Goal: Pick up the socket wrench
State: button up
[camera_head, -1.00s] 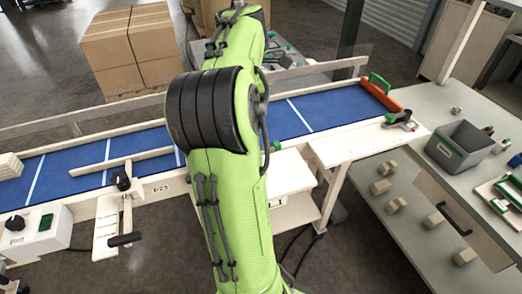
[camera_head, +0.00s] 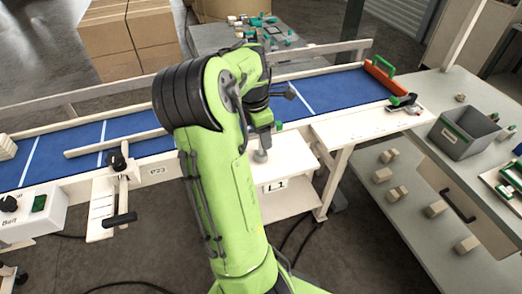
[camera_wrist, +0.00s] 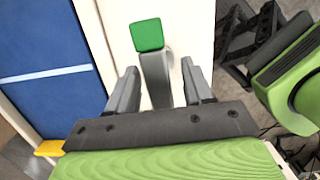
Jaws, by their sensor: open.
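A grey tool with a green square end (camera_wrist: 147,35), which I take to be the socket wrench, shows over the white surface in the wrist view. Its grey body runs down from the green end between my fingers. In the head view its green end (camera_head: 278,126) shows at the near edge of the belt, just beside my wrist. My gripper (camera_wrist: 159,68) is open, with one finger on each side of the grey body and a gap on both sides. The lower part of the tool is hidden behind the gripper's palm.
The blue conveyor belt (camera_head: 330,92) runs behind, with an orange block (camera_head: 380,78) at its right end. A white platform (camera_head: 290,190) lies below my gripper. A grey bin (camera_head: 462,133) stands on the right table. Small blocks lie on the shelf below.

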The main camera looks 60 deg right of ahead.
jog(key=shift+a+r, duration=0.1)
jog(key=shift+c, duration=1.3)
grip_shut()
jog(key=shift+r, duration=0.1)
